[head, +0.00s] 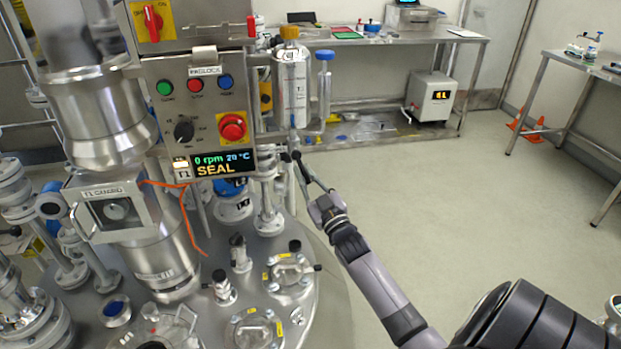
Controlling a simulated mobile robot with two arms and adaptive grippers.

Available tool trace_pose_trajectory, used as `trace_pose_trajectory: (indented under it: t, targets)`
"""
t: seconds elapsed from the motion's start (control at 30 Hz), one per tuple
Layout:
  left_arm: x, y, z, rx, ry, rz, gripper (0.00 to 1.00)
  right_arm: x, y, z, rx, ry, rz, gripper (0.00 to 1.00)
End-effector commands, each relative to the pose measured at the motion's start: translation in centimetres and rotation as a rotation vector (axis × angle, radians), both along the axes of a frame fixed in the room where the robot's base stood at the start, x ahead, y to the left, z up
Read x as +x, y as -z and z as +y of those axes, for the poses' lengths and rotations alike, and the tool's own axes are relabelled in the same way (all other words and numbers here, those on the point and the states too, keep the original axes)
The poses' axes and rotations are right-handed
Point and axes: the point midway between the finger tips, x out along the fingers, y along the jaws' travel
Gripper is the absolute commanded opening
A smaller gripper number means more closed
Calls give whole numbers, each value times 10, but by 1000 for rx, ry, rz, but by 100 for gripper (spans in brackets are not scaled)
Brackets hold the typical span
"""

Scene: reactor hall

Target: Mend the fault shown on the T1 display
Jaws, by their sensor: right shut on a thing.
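The T1 display (222,163) on the steel control box reads "0 rpm 20 °C" and "SEAL" in yellow. To its right hangs a metal cylinder (292,90) with a yellow-orange cap (290,33). Beside the cylinder stands a slim clear tube (325,95) with a blue cap. My right gripper (298,164) reaches in from the lower right, just below the cylinder. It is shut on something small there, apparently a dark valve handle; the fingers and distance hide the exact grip. My left gripper is out of view.
The control box (150,93) carries buttons, a red emergency stop (232,126) and a red-handled switch (153,22). The vessel lid (250,250) below is crowded with ports and flanges. A bench (375,38) stands behind. Open floor (440,180) lies right.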

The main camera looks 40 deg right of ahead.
Motion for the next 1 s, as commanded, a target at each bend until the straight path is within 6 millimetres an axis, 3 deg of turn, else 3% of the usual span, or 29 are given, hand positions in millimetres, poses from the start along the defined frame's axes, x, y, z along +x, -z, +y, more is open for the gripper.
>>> trace_pose_trajectory:
  t: [0.4,1.0]
  targets:
    - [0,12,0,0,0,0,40,7,5,12,214,1,-114,0]
    - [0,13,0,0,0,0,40,8,5,15,261,1,-139,0]
